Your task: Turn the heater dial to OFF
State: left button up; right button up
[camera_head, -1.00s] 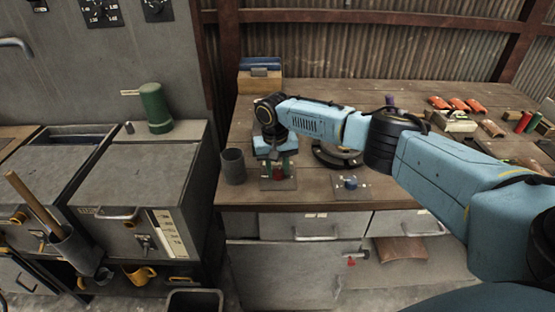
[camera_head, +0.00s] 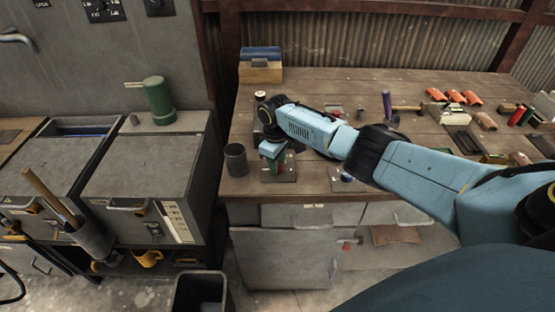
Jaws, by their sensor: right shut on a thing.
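A small dark plate (camera_head: 289,176) lies near the front left edge of the wooden workbench. A red knob on it is mostly hidden by my right gripper (camera_head: 277,168). My right gripper points down over the plate and is shut on this knob. I cannot read any marking or the pointer's direction. My left gripper is not in view.
A dark cup (camera_head: 235,159) stands close to the left of the gripper. Grey cabinets (camera_head: 146,178) with a green cylinder (camera_head: 159,101) stand at left.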

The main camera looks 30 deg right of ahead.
aim_at(279, 167)
jog(key=n, duration=0.3)
jog(key=shift+r+n, duration=0.1)
jog(key=shift+n, duration=0.3)
jog(key=n, duration=0.2)
jog(key=shift+n, duration=0.4)
jog(key=n, duration=0.6)
jog(key=shift+y, duration=0.3)
jog(key=shift+n, duration=0.3)
jog(key=o, duration=1)
jog(key=shift+s, duration=0.1)
jog(key=r, duration=0.9)
jog(key=r+p, duration=0.1)
jog(key=r, duration=0.3)
jog(key=shift+s+r, duration=0.15)
jog(key=shift+s, duration=0.2)
